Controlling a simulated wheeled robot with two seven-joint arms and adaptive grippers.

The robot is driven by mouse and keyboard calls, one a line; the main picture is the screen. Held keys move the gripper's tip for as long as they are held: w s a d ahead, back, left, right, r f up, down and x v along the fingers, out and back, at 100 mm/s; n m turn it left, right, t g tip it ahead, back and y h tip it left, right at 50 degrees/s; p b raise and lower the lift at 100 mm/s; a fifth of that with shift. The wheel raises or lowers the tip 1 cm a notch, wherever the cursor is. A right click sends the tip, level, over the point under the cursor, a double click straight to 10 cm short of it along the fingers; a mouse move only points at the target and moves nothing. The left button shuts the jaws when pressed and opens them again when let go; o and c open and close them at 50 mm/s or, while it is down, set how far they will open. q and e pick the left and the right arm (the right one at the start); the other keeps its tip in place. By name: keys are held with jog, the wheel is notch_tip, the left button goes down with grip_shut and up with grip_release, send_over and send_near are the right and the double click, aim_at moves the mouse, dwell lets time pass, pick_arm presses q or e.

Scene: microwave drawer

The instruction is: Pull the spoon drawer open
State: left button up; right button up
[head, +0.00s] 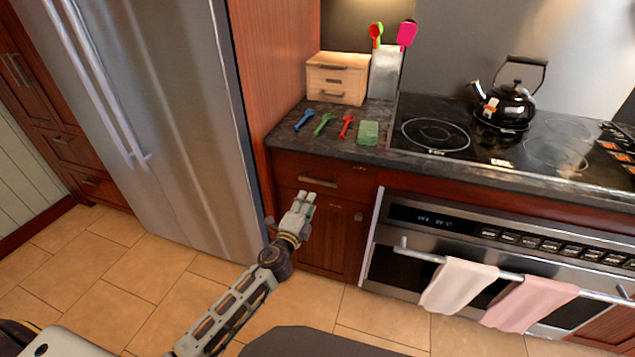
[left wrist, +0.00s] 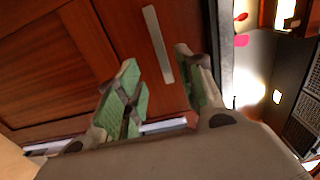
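A wooden drawer (head: 285,172) is set under the counter, below the coloured spoons, and its front looks closed. Its metal bar handle (head: 318,181) is horizontal; the left wrist view shows a bar handle (left wrist: 158,45) on the wood beyond the fingertips, in line with the gap between them. My left gripper (head: 303,197) is just below and in front of that handle, apart from it. In the left wrist view the green-padded fingers (left wrist: 157,72) are spread with nothing between them. My right gripper is not in view.
Blue (head: 304,120), green (head: 323,124) and red (head: 346,126) spoons and a green sponge (head: 369,132) lie on the counter. A small wooden drawer box (head: 337,77) stands behind. The fridge (head: 185,110) is left, the oven (head: 480,240) with towels right.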

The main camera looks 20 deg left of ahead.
aim_at(317, 182)
pick_arm(q)
jog(key=shift+w+d, duration=0.15)
jog(key=shift+w, duration=5)
jog(key=shift+w+b, duration=0.3)
jog(key=shift+w, duration=0.45)
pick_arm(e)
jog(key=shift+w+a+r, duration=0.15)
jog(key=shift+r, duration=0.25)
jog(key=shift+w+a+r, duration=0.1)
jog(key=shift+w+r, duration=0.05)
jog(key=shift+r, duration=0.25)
pick_arm(q)
grip_shut()
